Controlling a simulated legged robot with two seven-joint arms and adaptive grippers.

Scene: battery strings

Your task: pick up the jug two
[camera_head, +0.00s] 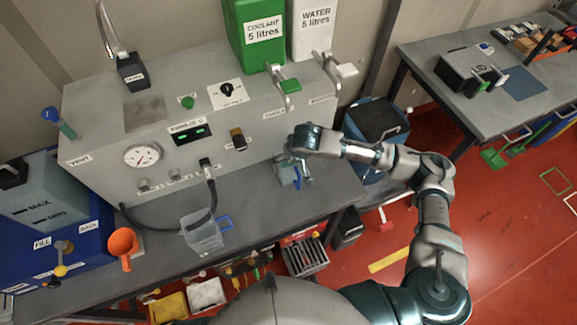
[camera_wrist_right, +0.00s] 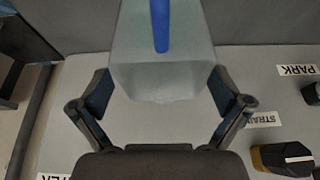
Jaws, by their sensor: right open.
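A translucent jug with a blue handle (camera_head: 284,174) stands on the bench at the right end of the grey panel, partly hidden by my right gripper (camera_head: 299,167). In the right wrist view this jug (camera_wrist_right: 163,78) is between the two spread fingers of my right gripper (camera_wrist_right: 160,100), with gaps on both sides. A second clear jug with a blue handle (camera_head: 202,232) stands further left, near the bench's front edge. I cannot tell from any label which one is jug two. My left gripper is not in view.
The grey panel (camera_head: 240,130) with gauge, knobs and taps stands behind the jugs. A black hose (camera_head: 212,188) reaches the left jug. Green coolant (camera_head: 256,38) and white water (camera_head: 312,30) containers stand above.

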